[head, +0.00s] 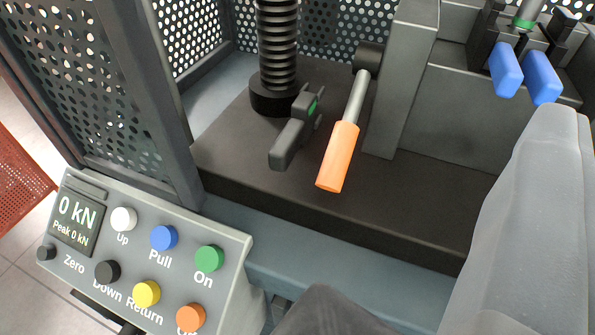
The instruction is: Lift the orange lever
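The orange lever (338,157) has an orange grip on a silver rod. The rod runs up to a dark round pivot (367,57) on the side of a grey post. The lever slants down toward me, its grip low over the dark base. Nothing touches the grip. A large light grey rounded shape (532,215) at the right and a dark grey one at the bottom edge look like parts of my own arm or gripper. They are apart from the lever. I cannot make out a pair of fingertips.
A black handle with a green part (294,132) sits just left of the lever. Behind it stands a black ribbed column (278,45). A button panel (225,237) is at lower left, beside a perforated guard (100,80). Two blue handles (507,70) are at upper right.

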